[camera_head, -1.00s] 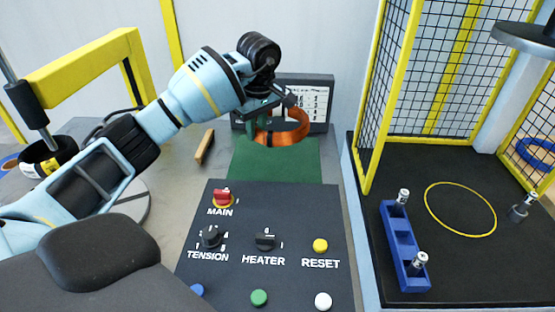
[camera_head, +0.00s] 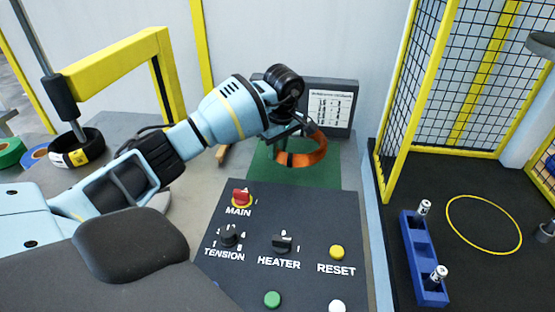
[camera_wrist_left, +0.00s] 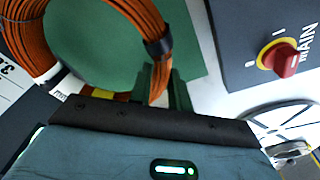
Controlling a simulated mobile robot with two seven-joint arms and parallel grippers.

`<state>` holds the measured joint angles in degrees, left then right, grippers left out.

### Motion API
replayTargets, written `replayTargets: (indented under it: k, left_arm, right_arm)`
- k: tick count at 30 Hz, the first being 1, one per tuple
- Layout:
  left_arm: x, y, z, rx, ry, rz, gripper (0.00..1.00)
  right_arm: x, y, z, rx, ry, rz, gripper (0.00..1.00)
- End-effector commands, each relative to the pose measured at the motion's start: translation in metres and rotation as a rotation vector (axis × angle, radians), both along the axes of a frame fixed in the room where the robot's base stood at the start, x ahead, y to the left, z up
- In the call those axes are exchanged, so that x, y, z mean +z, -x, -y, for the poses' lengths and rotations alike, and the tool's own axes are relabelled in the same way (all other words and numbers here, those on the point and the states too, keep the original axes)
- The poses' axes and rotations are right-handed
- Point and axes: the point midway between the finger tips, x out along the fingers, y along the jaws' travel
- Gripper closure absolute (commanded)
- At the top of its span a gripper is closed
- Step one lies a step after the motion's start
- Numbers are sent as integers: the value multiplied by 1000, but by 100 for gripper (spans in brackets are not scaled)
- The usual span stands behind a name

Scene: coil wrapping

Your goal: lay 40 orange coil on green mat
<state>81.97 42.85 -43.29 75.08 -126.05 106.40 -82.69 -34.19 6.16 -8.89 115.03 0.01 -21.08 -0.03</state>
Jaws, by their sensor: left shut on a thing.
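The orange coil (camera_head: 308,156) hangs from my left gripper (camera_head: 285,138) above the green mat (camera_head: 322,177) in the head view. In the left wrist view the coil (camera_wrist_left: 150,20) shows as a bundled orange ring with a dark band, and the gripper (camera_wrist_left: 160,95) is shut on its rim. The green mat (camera_wrist_left: 95,55) lies behind and below the coil there. Whether the coil touches the mat cannot be told. My right gripper is not in view.
A control panel (camera_head: 270,213) with knobs and buttons stands in front of the mat. A sign (camera_head: 330,108) stands behind it. A black coil (camera_head: 76,150) lies at left. A yellow-framed mesh cage (camera_head: 405,95) and a blue block (camera_head: 423,260) with metal pieces are at right.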

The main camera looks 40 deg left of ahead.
Motion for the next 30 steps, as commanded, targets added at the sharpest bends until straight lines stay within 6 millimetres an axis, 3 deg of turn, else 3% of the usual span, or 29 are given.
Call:
replayTargets:
  k: [10,23,24,28,30]
  left_arm:
    - [-31,-1,0,0,2,4,100]
    - [-37,-1,0,0,0,6,100]
    - [-39,0,0,-1,0,-1,79]
    - [-39,0,0,-1,0,-1,62]
    - [-39,0,0,-1,0,-1,59]
  right_arm:
    - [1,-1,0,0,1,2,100]
    - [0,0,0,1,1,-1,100]
    - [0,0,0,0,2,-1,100]
    - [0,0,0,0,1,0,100]
    - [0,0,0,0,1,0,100]
